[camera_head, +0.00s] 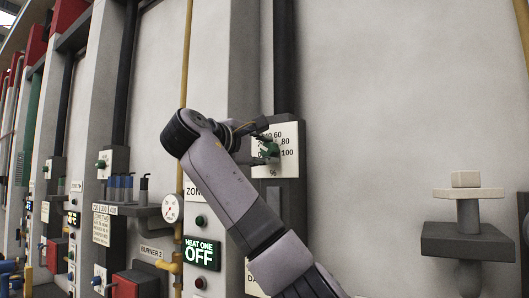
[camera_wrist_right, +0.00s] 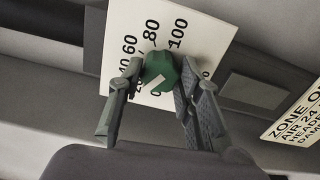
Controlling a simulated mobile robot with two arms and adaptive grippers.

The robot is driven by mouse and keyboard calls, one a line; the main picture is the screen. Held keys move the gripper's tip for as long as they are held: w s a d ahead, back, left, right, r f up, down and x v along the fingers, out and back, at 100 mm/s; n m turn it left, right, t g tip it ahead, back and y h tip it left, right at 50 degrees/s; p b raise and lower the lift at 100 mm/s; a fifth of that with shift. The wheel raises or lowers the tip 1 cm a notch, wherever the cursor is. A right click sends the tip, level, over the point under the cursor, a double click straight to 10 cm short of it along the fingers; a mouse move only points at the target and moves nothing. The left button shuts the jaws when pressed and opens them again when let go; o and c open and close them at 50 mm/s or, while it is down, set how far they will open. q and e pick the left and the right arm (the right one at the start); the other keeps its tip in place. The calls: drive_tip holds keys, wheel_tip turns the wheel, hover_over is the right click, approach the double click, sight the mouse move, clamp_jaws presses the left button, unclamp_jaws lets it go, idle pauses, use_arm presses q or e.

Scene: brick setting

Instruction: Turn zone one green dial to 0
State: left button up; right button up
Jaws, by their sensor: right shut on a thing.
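The green dial (camera_head: 268,149) sits on a white scale plate (camera_head: 289,158) on the wall, marked with 60, 80 and 100. My right gripper (camera_head: 262,139) is at the dial. In the right wrist view the dial (camera_wrist_right: 161,71) lies between the two fingers of my right gripper (camera_wrist_right: 158,84), which is shut on it. A white pointer mark on the dial points toward the lower left of that view, near partly covered low numbers. The exact reading cannot be told. My left gripper is not in view.
A zone one label (camera_wrist_right: 298,112) stands beside the plate in the right wrist view. A green-lit "HEAT ONE OFF" display (camera_head: 201,253), a pressure gauge (camera_head: 170,208) and a yellow pipe (camera_head: 184,60) are left of my arm. A grey bracket (camera_head: 468,240) juts out at right.

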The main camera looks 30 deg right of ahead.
drive_tip(key=n, duration=0.4)
drive_tip(key=shift+f+n+b, duration=0.1)
drive_tip(key=shift+n+b, duration=0.2)
drive_tip(key=shift+f+n, duration=0.1)
drive_tip(key=shift+n, duration=1.7)
drive_tip(key=o, duration=1.1)
drive_tip(key=shift+w+a, duration=0.1)
drive_tip(key=shift+a, duration=0.05)
drive_tip(key=shift+o, duration=0.2)
drive_tip(key=v, duration=1.2)
